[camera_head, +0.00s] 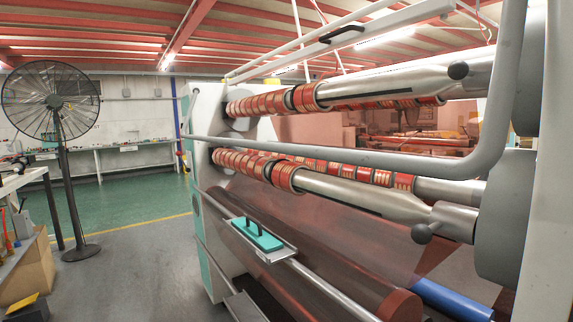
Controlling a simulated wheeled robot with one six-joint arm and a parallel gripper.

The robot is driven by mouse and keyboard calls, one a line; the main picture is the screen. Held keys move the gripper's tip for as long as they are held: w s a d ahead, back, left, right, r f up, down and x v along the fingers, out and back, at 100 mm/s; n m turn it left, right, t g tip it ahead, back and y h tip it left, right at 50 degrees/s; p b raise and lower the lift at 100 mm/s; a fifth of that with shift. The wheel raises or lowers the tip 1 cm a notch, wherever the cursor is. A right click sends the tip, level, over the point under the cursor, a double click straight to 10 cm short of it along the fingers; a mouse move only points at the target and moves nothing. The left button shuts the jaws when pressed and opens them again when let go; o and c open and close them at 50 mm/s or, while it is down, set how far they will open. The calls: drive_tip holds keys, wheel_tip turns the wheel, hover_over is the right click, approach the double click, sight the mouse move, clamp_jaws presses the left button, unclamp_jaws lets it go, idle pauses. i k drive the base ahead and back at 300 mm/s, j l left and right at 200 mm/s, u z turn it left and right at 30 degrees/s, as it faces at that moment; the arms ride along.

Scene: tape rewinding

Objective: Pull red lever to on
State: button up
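I cannot make out a red lever in this view. The tape rewinding machine fills the middle and right, with a pale end housing (208,110) at its far end. Its upper shaft (385,82) and lower shaft (350,190) carry rows of red rings. Each shaft has a dark round knob near its right end, an upper knob (458,70) and a lower knob (422,233). My gripper is not in view, so its state and anything it holds are hidden.
A grey guard bar (330,155) crosses in front of the shafts. A teal block with a black handle (257,235) sits on a small metal tray. A brown roll (330,255) and blue roller (450,299) lie below. A fan (50,100) stands left. Floor (140,250) between is clear.

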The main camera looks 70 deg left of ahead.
sight(178, 153)
drive_tip(key=u, duration=2.9)
drive_tip(key=i+j+z, duration=0.25)
drive_tip(key=i+j, duration=0.65)
drive_tip(key=i, duration=0.4)
drive_tip(key=i+j+z, duration=0.3)
drive_tip(key=i+j, duration=0.85)
drive_tip(key=i, duration=0.1)
